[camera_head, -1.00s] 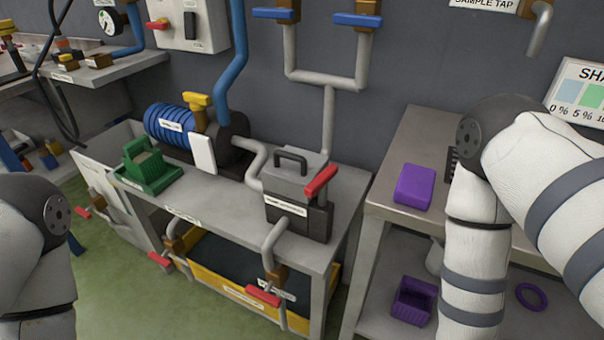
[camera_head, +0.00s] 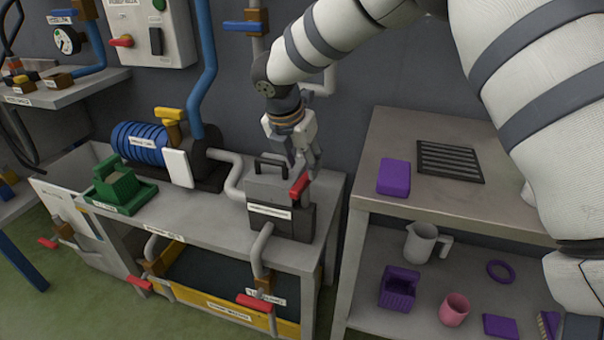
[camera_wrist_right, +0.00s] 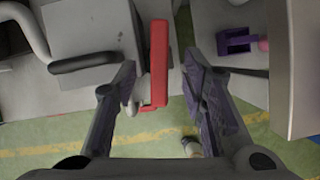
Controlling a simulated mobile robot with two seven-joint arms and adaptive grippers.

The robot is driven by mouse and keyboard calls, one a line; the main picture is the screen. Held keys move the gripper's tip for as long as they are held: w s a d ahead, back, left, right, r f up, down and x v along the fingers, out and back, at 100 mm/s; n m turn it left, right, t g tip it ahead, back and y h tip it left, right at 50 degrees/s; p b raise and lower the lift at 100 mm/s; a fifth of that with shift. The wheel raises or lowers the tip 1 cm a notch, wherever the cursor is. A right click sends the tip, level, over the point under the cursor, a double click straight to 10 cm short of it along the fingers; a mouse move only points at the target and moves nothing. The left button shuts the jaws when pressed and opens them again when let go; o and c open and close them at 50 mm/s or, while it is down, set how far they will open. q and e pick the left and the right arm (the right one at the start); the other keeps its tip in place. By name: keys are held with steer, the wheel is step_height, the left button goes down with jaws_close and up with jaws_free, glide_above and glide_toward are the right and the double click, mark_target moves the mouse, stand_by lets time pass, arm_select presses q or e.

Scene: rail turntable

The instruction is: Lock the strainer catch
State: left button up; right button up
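The strainer is a grey box (camera_head: 278,222) with a dark front, a white label and a black lid handle (camera_head: 270,162), standing on the right end of the grey bench. Its red catch lever (camera_head: 299,187) is at the box's upper right side, tilted upward. My right gripper (camera_head: 308,168) is above and around the lever, pointing down. In the right wrist view the red lever (camera_wrist_right: 159,62) lies between the two spread fingers (camera_wrist_right: 164,90), nearer the left one; touching cannot be told. The lid handle (camera_wrist_right: 85,62) shows left of the fingers. My left gripper is out of view.
A white pipe (camera_head: 228,165) joins the strainer to the blue pump (camera_head: 140,146) on its left. A green tray (camera_head: 122,196) sits further left. A red-handled tap (camera_head: 255,301) hangs in front. The side table (camera_head: 390,150) to the right holds a purple block (camera_head: 394,178).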

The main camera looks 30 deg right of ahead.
mark_target(305, 176)
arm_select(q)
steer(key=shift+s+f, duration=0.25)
arm_select(e)
steer(key=x, duration=0.4)
steer(key=shift+f, duration=0.2)
jaws_close()
